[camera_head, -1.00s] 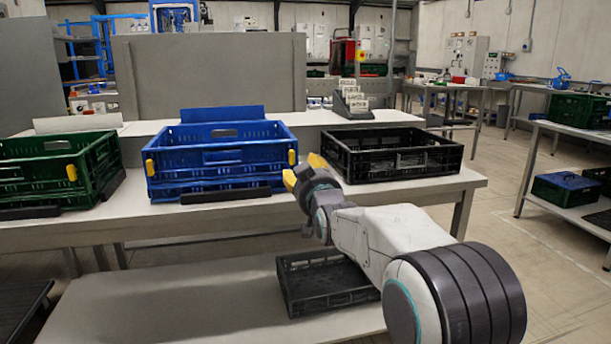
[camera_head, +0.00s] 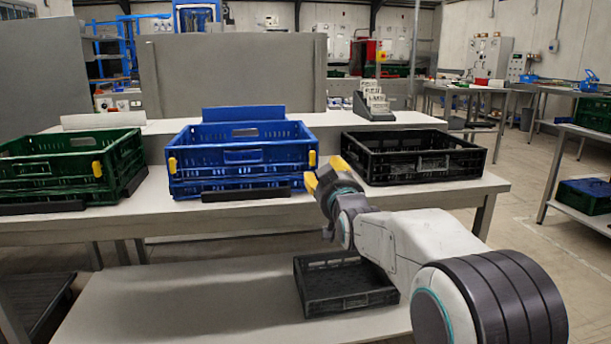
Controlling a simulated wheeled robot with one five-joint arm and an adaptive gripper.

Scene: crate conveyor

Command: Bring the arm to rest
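My gripper (camera_head: 325,174) has yellow fingertips and sits at the end of my white and grey arm, which reaches in from the lower right. It is in front of the table, between the blue crate (camera_head: 243,158) and the black crate (camera_head: 412,165). The two yellow fingertips show apart with a gap between them, and nothing is held. I cannot tell from this view whether the gripper touches the black crate's near left corner; it overlaps it in the picture.
The table (camera_head: 250,214) bears a green crate (camera_head: 70,172) at left, then the blue and black crates. A smaller black crate (camera_head: 345,300) lies on the low shelf (camera_head: 190,290) below, partly behind my arm. Side tables with crates stand at the right, with open floor between.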

